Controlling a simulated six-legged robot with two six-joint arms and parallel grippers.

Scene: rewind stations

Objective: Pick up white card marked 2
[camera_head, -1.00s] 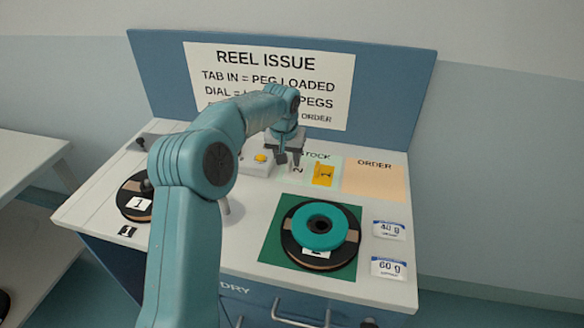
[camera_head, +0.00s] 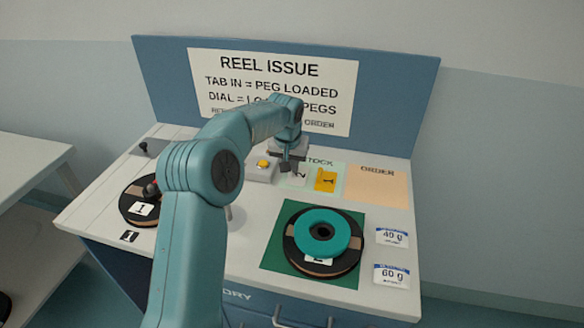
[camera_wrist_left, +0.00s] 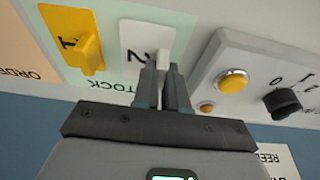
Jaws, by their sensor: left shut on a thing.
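The white card marked 2 (camera_wrist_left: 147,38) lies on the pale green STOCK area, and its raised white tab is between my left fingers in the left wrist view. My left gripper (camera_wrist_left: 163,75) is shut on that tab. In the head view my left gripper (camera_head: 287,166) is low over the STOCK area and hides part of the white card (camera_head: 300,179). The card still appears to rest on the surface. My right gripper is not in view.
A yellow card marked 1 (camera_wrist_left: 84,45) lies beside the white card. A box with a yellow button (camera_wrist_left: 232,81) and a black dial (camera_wrist_left: 282,104) stands close on the other side. The orange ORDER area (camera_head: 378,186) is bare. A teal reel (camera_head: 342,235) sits nearer.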

